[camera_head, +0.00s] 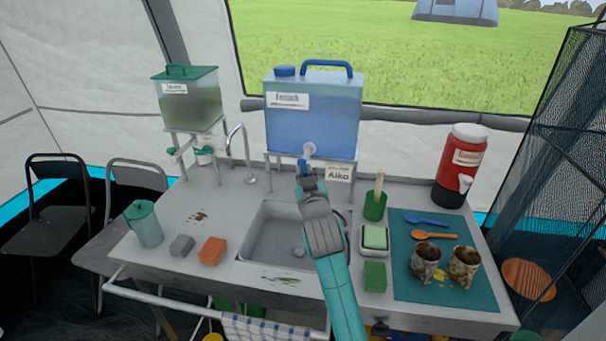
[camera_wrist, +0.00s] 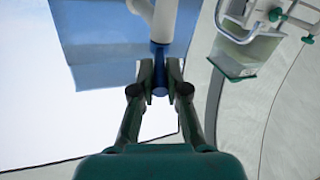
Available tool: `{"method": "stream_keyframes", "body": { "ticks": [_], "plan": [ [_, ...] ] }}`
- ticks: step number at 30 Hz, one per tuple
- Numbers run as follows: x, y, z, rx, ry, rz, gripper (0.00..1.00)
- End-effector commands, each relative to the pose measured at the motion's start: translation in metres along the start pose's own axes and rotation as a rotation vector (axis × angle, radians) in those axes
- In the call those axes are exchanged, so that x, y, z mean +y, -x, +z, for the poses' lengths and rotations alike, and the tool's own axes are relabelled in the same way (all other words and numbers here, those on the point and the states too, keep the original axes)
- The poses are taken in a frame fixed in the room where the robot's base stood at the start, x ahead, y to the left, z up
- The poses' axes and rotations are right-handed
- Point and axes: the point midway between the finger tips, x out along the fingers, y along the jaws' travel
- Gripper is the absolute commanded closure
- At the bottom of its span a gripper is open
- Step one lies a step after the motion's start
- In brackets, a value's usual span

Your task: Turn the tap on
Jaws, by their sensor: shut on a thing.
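A blue water container (camera_head: 312,118) stands on a stand behind the sink. Its white tap (camera_head: 310,149) has a blue handle (camera_head: 302,164) below the spout area. My gripper (camera_head: 307,172) reaches up over the sink to this tap. In the wrist view, my gripper (camera_wrist: 159,78) is shut on the blue tap handle (camera_wrist: 159,54), one finger on each side. The white tap body (camera_wrist: 163,20) shows above it. The sink basin (camera_head: 262,238) lies below, partly hidden by my arm. No water is visible.
A green-lidded container (camera_head: 188,103) and a grey faucet (camera_head: 237,150) stand at left. A green cup (camera_head: 375,205), soap dish (camera_head: 374,240), and teal mat (camera_head: 445,282) with spoons and dirty mugs lie right. A red jug (camera_head: 461,165) stands behind.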

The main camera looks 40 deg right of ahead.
Motion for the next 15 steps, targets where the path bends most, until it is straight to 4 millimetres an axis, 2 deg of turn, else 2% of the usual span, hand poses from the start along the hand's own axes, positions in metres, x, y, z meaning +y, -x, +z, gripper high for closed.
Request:
{"method": "stream_keyframes", "body": {
  "ticks": [8,9,12,15],
  "plan": [
    [0.0001,0.0001,0.002,-0.004,0.001,-0.001,1.0],
    [0.0001,0.0001,0.002,-0.004,0.001,-0.001,0.84],
    [0.0001,0.0001,0.0016,-0.003,0.001,-0.001,0.61],
    [0.0001,0.0001,0.0011,-0.002,0.0,-0.001,0.61]
  ]
}}
